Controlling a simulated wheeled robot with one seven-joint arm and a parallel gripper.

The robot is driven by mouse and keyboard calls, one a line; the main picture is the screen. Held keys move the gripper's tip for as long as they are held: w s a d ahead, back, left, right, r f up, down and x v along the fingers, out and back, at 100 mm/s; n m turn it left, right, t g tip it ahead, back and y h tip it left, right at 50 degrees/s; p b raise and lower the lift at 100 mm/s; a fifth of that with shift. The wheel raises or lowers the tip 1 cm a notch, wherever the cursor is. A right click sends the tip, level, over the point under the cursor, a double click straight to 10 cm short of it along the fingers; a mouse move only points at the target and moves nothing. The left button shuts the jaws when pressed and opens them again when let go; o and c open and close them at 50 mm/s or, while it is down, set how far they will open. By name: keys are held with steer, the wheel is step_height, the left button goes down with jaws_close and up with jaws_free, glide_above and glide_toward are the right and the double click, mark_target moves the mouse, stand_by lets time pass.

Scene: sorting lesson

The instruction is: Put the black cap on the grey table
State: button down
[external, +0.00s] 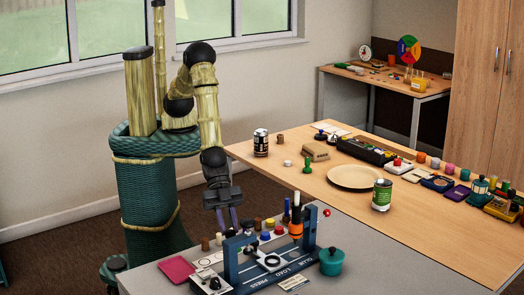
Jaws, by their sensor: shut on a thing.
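The grey table (372,262) fills the lower middle, in front of the wooden table. My gripper (228,226) points down over the grey table's far left part, close to a row of small pieces. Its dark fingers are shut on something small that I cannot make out. I cannot pick out the black cap for certain; if it is between the fingers, they hide it at this size.
On the grey table stand a blue press (274,262), a teal pot (331,261), a pink tray (177,269) and upright markers (296,222). Bare grey surface lies right of the pot.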

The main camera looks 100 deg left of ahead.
steer(key=shift+f, duration=2.9)
steer(key=shift+f+p, duration=0.5)
steer(key=shift+f, duration=1.6)
steer(key=shift+f, duration=0.15)
steer(key=c, duration=1.2)
jaws_free()
steer(key=shift+c, duration=0.2)
